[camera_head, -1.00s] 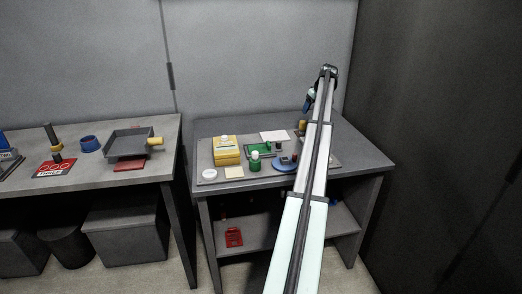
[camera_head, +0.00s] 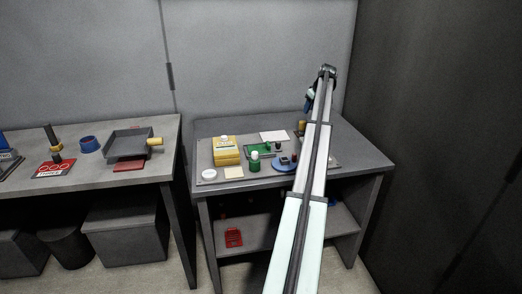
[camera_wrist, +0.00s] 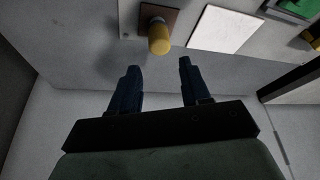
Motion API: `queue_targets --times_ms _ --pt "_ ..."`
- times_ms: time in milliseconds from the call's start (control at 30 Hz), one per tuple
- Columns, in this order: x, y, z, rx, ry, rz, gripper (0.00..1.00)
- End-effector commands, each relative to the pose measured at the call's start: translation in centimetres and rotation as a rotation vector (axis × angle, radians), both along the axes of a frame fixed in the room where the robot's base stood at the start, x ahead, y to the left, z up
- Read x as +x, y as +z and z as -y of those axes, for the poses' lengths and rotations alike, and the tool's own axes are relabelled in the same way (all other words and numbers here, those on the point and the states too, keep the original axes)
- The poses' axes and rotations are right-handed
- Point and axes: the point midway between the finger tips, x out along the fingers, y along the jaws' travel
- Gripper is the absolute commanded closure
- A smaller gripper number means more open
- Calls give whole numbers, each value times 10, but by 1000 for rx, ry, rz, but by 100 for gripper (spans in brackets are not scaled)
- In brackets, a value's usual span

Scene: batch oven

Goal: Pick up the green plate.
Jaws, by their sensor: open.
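A green piece, seemingly this plate, is cut off at the top right corner of the wrist view (camera_wrist: 299,8). My gripper (camera_head: 309,104) hangs at the end of the raised arm, above the back right of the table and apart from the plate. In the wrist view its two dark blue fingers (camera_wrist: 158,68) are spread with nothing between them.
A yellow box (camera_head: 226,151), a white card (camera_head: 273,137) and a blue disc (camera_head: 285,163) crowd around the plate. A yellow knob on a brown square (camera_wrist: 158,38) is just beyond my fingers in the wrist view. My arm hides the board's right part.

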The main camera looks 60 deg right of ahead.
Motion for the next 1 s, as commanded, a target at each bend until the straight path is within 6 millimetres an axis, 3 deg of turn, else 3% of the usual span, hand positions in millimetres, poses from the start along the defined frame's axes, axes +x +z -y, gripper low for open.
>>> queue_targets --times_ms 167,300,400,600,733,800,1000 --pt "52 5 -23 -5 53 2 53" --pt "105 16 -59 -16 112 6 53" --pt "134 21 -85 -24 146 4 53" --pt "167 29 -134 -41 197 -33 53" --pt "174 30 -173 -23 193 -91 53" --pt "164 28 -191 8 142 -140 53" --pt "130 22 -210 96 -50 -244 53"
